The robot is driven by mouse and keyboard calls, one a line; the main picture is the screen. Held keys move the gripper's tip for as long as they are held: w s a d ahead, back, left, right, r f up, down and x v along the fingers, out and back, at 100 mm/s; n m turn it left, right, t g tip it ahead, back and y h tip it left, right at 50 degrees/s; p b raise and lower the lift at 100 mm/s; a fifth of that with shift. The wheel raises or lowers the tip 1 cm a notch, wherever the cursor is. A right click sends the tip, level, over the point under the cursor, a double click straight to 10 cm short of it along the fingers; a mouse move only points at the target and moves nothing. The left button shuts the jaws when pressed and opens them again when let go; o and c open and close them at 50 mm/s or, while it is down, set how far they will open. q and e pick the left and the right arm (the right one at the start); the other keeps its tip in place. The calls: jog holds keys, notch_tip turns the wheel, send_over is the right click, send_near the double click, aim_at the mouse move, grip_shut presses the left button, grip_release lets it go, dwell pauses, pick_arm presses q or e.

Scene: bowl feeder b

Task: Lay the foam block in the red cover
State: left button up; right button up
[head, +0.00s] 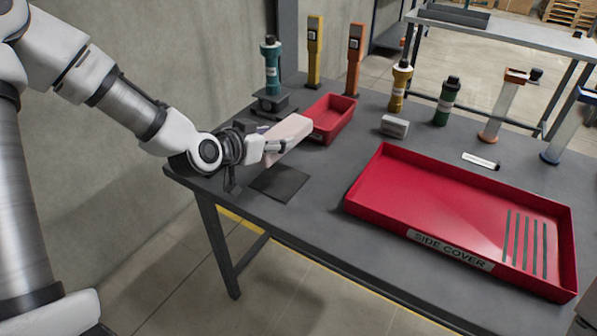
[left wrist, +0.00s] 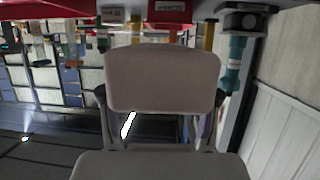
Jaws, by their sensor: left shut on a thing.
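The foam block (head: 289,137) is a pale pinkish block with rounded corners. My left gripper (head: 273,147) is shut on it and holds it above the left part of the table, over or near a dark mat. In the left wrist view the block (left wrist: 162,80) fills the middle, between the fingers. The red cover (head: 440,200) is a large shallow red tray labelled "SIDE COVER", lying on the table to the right of the block and apart from it. Dark strips show at its right end.
A small red bin (head: 342,121) stands just behind the block. A dark mat (head: 279,184) lies near the left edge. A grey-white block (head: 395,126), a teal bottle (head: 271,68), a yellow one (head: 400,85) and a green one (head: 446,102) stand behind. Table is clear between mat and cover.

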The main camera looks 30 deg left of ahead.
aim_at(276, 181)
pick_arm(q)
jog(key=shift+w+r, duration=0.2)
jog(key=shift+w, duration=0.1)
jog(key=shift+s+r, duration=0.1)
jog(key=shift+s, duration=0.1)
jog(key=shift+f, duration=0.2)
notch_tip(276, 181, down, 9)
jog(key=shift+b, duration=0.95)
jog(key=shift+w+f, duration=0.1)
jog(key=shift+f, duration=0.3)
jog(key=o, duration=0.8)
pick_arm(e)
jog(key=shift+w+f, duration=0.2)
jog(key=shift+f, duration=0.45)
jog(key=shift+w+f, duration=0.15)
jog(key=shift+f, duration=0.45)
pick_arm(q)
jog(key=shift+o, duration=0.2)
pick_arm(e)
jog(key=shift+f, duration=0.1)
